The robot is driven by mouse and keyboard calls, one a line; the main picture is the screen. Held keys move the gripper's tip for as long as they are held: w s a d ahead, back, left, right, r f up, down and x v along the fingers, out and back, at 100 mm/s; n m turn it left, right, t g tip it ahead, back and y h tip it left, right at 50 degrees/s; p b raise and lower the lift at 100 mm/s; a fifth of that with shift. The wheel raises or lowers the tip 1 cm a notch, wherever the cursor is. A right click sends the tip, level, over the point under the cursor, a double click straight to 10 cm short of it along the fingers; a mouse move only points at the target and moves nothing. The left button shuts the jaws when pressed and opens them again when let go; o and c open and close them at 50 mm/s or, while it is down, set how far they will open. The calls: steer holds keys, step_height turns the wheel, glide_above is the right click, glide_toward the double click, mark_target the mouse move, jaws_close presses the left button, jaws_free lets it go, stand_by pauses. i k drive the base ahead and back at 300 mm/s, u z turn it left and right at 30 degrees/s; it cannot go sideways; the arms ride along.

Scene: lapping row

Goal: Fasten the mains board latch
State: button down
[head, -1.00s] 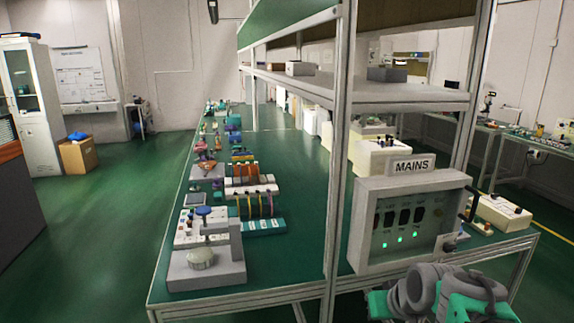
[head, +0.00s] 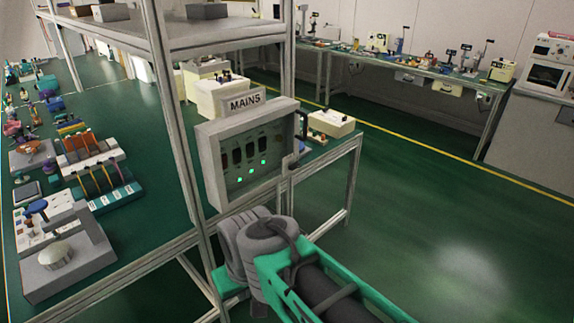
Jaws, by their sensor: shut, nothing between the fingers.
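The mains board (head: 210,165) is a grey box with a MAINS sign (head: 246,101) on top. It is mounted at the front of the green bench frame. Its front shows dark switches and several lit green lamps. A dark handle (head: 303,125) stands at its right edge. A small dark fitting (head: 291,162), perhaps the latch, sits at the lower right edge; I cannot tell its position. My arm's grey and green links are below and in front of the board. My gripper's fingers do not show.
A metal post (head: 172,120) rises left of the board. The bench (head: 140,235) holds a grey lapping fixture (head: 65,255) and racks at left. A white box (head: 331,123) stands behind right. Open green floor (head: 430,215) lies to the right, with a further bench (head: 400,72) beyond.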

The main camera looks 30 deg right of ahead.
mark_target(292, 166)
steer(key=k, duration=0.5)
steer(key=z, duration=0.8)
steer(key=i, duration=0.8)
steer(key=u, duration=1.1)
